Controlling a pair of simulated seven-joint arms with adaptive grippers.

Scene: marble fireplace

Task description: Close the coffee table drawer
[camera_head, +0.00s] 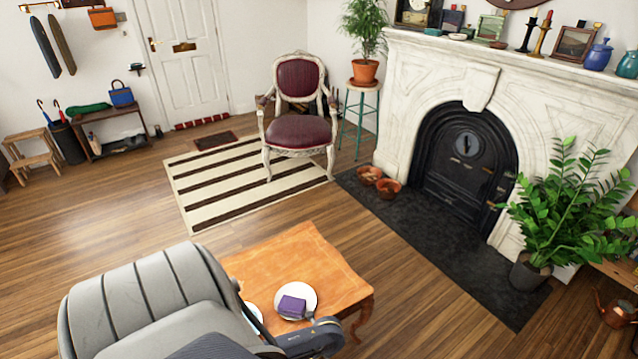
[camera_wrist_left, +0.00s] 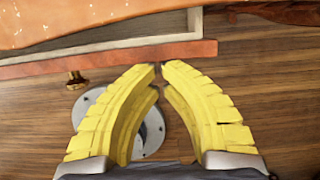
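The coffee table (camera_head: 290,257) is orange-brown wood and stands at the lower middle of the head view. Its drawer does not show in that view. In the left wrist view the drawer (camera_wrist_left: 110,58) sticks out from under the tabletop (camera_wrist_left: 70,20), with a strip of its pale inside showing. A small brass knob (camera_wrist_left: 75,80) is on its reddish front. My left gripper (camera_wrist_left: 160,67) has yellow fingers whose tips meet, with nothing seen between them. The tips are at the drawer front, right of the knob; I cannot tell whether they touch. My right gripper is not in view.
A white plate (camera_head: 311,297) with a purple item (camera_head: 292,307) is on the table. A red-seated chair (camera_head: 299,130) stands on a striped rug (camera_head: 215,190) beyond it. A fireplace (camera_head: 465,150) and a potted plant (camera_head: 570,205) are right. Wood floor is open at left.

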